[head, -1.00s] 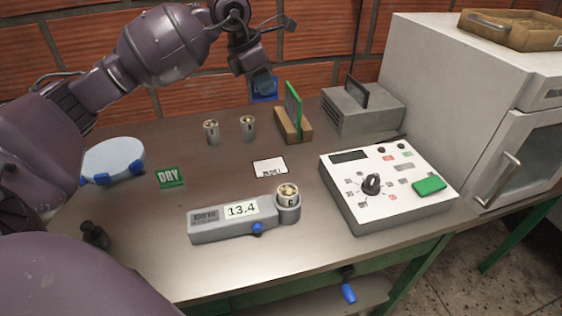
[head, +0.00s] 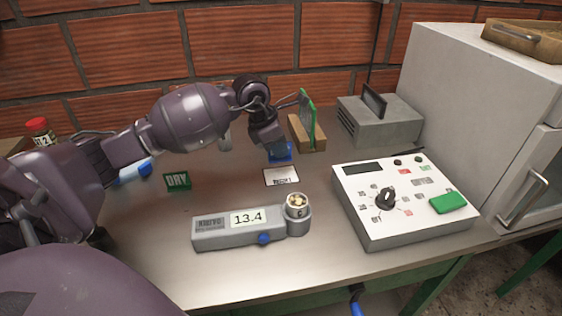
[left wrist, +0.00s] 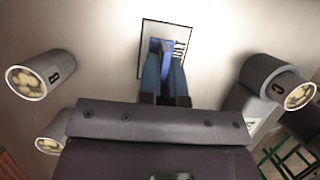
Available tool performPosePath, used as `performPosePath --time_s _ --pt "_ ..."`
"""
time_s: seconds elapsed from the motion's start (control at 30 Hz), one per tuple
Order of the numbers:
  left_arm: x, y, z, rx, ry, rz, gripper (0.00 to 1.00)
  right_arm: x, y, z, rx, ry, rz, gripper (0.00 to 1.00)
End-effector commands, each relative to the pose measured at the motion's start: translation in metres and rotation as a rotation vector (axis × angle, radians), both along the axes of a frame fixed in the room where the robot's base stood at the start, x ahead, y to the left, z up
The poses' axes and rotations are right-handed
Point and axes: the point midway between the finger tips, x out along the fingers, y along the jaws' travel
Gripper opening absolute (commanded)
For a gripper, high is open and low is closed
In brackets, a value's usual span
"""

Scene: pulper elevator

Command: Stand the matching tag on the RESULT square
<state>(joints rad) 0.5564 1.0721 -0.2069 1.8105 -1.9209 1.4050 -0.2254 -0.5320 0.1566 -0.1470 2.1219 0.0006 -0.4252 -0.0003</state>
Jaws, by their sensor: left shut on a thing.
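My left gripper (head: 278,146) is shut on a blue tag (head: 284,156), held low over the table just behind the white RESULT square (head: 281,177). In the left wrist view, the blue fingers (left wrist: 164,72) point down over the RESULT square (left wrist: 180,32), with the tag between them; I cannot tell whether it touches. Its lettering is not readable. A green DRY tag (head: 177,181) stands to the left. The grey meter (head: 215,229) reads 13.4 and holds a cup (head: 297,203). My right gripper is not in view.
A control box (head: 375,222) with a dial and green pad stands right. A wooden block (head: 312,143) with an upright green plate and a grey box (head: 390,122) stand behind. Cup B (left wrist: 42,75) shows in the left wrist view.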

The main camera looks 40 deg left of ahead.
Motion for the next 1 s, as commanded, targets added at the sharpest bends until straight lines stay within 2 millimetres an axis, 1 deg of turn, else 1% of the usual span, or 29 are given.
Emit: performPosePath --time_s 0.17,0.3,0.4,0.7,0.83,0.9,0.97,1.0 --pt "0.000 0.000 -0.011 -0.002 0.001 0.000 0.00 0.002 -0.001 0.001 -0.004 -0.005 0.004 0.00" --pt "0.000 0.000 -0.031 -0.002 0.003 0.002 0.00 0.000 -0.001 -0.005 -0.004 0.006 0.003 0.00" --pt "0.000 0.000 -0.043 -0.001 0.002 0.001 0.00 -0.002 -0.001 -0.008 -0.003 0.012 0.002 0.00" --pt "0.000 0.000 -0.043 0.000 -0.001 0.000 0.00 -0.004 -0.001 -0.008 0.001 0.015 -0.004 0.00" --pt "0.000 0.000 -0.047 0.000 0.000 0.000 0.00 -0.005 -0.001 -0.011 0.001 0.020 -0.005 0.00" --pt "0.000 0.000 -0.047 0.000 -0.001 0.000 0.13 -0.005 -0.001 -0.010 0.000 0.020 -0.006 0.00" --pt "0.000 0.000 -0.047 0.000 -0.001 0.000 0.22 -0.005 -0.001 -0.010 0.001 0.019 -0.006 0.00" --pt "0.000 0.000 -0.046 0.000 -0.001 0.000 0.28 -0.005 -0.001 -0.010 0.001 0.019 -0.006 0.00"
